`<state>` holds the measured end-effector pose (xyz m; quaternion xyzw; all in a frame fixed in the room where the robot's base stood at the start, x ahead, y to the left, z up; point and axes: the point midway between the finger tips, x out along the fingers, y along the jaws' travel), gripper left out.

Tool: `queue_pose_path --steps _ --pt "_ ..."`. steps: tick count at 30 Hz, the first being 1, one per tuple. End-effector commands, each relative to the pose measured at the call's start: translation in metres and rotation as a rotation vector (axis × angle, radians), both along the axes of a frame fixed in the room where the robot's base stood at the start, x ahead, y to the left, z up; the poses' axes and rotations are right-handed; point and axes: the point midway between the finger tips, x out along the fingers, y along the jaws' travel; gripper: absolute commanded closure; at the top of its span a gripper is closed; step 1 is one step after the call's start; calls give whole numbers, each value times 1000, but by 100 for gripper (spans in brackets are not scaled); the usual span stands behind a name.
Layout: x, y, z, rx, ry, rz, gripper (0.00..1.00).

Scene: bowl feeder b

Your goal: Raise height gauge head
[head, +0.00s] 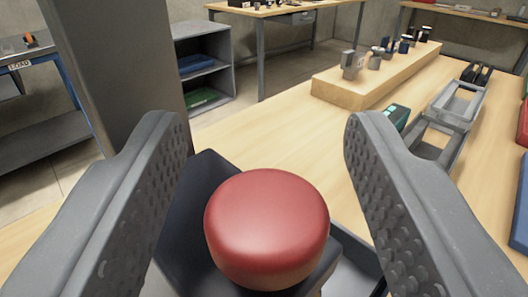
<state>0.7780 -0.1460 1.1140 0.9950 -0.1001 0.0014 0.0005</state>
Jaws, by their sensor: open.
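My gripper (264,140) is open, with one grey, studded finger on each side of the picture. A round red knob (267,220) shows between the fingers, low in the view, with a visible gap on both sides. The knob sits on a dark grey block (328,262), whose lower part is cut off by the picture's edge. I cannot tell for sure which part is the height gauge head.
A thick grey column (115,65) rises at the left. The wooden bench top (290,140) is clear beyond the knob. A wooden block (345,90) with small parts, a grey metal frame (445,120) and a blue item (519,205) lie at the right. Grey shelves (232,65) stand behind.

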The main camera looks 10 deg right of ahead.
Motion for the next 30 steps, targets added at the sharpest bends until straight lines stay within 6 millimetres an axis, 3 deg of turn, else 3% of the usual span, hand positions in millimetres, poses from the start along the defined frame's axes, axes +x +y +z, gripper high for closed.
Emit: queue_pose_path --steps 8,30 --pt "-18 4 -1 2 3 1 50" --pt "-118 24 0 0 0 0 50"
